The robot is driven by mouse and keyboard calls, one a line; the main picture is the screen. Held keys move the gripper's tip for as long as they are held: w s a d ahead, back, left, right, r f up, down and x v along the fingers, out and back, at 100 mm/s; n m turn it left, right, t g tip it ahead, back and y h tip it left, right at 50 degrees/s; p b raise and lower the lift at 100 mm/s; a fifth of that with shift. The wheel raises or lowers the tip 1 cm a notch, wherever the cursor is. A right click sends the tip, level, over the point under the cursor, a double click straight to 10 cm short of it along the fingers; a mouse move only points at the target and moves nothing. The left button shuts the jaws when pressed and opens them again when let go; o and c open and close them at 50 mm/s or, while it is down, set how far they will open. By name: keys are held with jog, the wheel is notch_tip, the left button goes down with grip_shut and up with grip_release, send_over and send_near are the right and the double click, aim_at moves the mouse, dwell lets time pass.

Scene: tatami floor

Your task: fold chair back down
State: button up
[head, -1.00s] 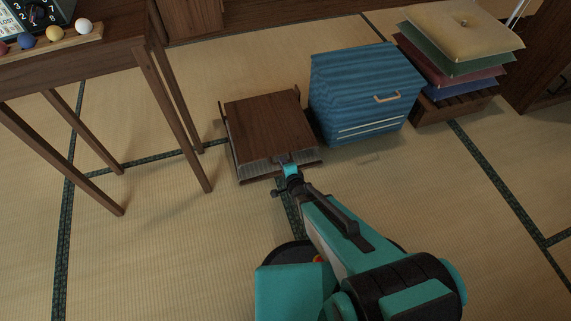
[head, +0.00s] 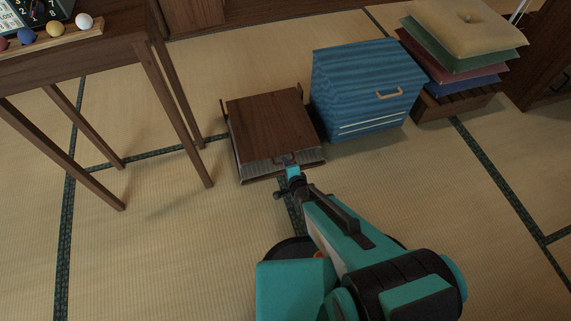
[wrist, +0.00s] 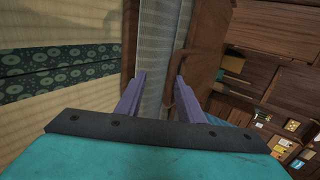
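The low floor chair (head: 270,122) lies between the desk and the blue box. Its brown wooden back panel lies nearly flat over the seat, with a grey layer (head: 262,166) showing below the front edge. My gripper (head: 288,160) is at the chair's front edge. In the wrist view my gripper (wrist: 158,78) has its two purple fingers apart, with the chair's grey layer (wrist: 158,45) beyond and between them. The brown panel edge (wrist: 207,35) and a curved brown loop (wrist: 183,100) are by the right finger. I cannot tell whether a finger touches the chair.
A blue striped box (head: 365,90) stands close at the chair's right. Stacked cushions (head: 465,50) are farther right. The tatami (head: 150,250) at front left is clear.

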jog(key=shift+p+v, duration=0.6)
jog(key=shift+v, duration=2.1)
jog(key=shift+w+r, duration=0.2)
jog(key=d+r+g+h+p, duration=0.1)
jog(key=d+r+p, duration=0.3)
jog(key=r+p, duration=0.55)
jog(key=d+r+g+h+p, duration=0.1)
jog(key=d+r+p, duration=0.3)
jog(key=r+p, duration=0.5)
jog(key=s+d+r+n+g+p, duration=0.1)
jog(key=s+n+g+p, duration=0.3)
jog(key=s, duration=0.9)
jog(key=s+d+r+n+g+p, duration=0.2)
jog(key=s+r+n+g+p, duration=0.2)
jog(key=s+n+g, duration=0.6)
jog(key=s+n+p, duration=0.1)
jog(key=s, duration=0.3)
jog(key=shift+s+d+h, duration=0.2)
jog(key=shift+d+h, duration=0.15)
jog(key=shift+h, duration=0.05)
jog(key=shift+r, duration=0.1)
